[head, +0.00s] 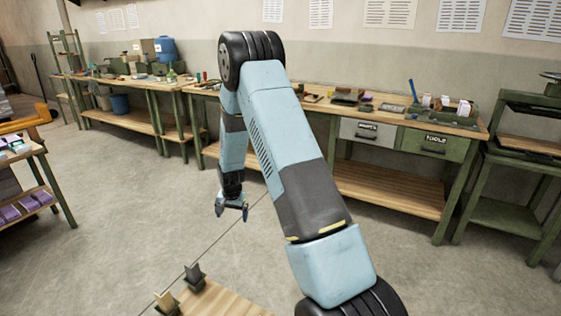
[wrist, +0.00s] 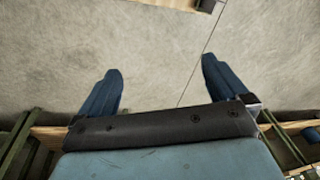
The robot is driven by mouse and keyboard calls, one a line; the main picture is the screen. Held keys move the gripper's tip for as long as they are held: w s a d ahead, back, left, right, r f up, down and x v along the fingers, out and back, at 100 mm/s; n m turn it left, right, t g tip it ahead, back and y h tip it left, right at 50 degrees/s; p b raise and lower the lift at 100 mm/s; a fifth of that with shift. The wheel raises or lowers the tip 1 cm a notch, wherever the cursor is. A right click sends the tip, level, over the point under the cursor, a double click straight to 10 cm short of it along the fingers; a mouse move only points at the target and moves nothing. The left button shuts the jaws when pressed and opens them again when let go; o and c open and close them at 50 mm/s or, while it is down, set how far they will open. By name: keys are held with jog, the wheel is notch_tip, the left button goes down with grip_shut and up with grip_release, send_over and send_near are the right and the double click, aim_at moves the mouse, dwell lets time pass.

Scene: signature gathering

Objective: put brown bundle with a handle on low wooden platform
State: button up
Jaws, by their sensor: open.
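My gripper (head: 231,211) hangs above the bare floor in the middle of the head view, its fingers pointing down. In the wrist view its two blue fingers (wrist: 162,82) are spread wide with only floor between them. A low wooden platform (head: 232,303) shows at the bottom of the head view, cut off by the frame. I cannot tell whether the tan-brown one is the brown bundle with a handle. My gripper is apart from both.
A long workbench (head: 345,110) with tools and drawers runs along the back wall. A green-legged stand (head: 510,165) is at the right. A cart (head: 30,180) with purple stacks is at the left. The floor (head: 120,210) between is clear.

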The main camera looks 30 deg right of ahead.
jog(key=s+r+n+t, duration=0.1)
jog(key=s+r, duration=0.4)
jog(key=r, duration=0.5)
jog(key=s+r+n, duration=0.1)
jog(key=s+r, duration=0.3)
jog(key=r, duration=0.6)
jog(key=s+r+n+t, duration=0.1)
jog(key=s+r, duration=0.4)
jog(key=r, duration=0.6)
jog(key=s+r+n, duration=0.1)
jog(key=s+r, duration=0.2)
jog(key=s, duration=0.5)
jog(key=s+r+n+t, duration=0.1)
jog(key=s+r, duration=0.3)
jog(key=s, duration=0.5)
jog(key=s+r+n, duration=0.1)
jog(key=s+r, duration=0.3)
jog(key=s, duration=0.5)
jog(key=shift+s+n, duration=0.2)
jog(key=shift+n, duration=0.2)
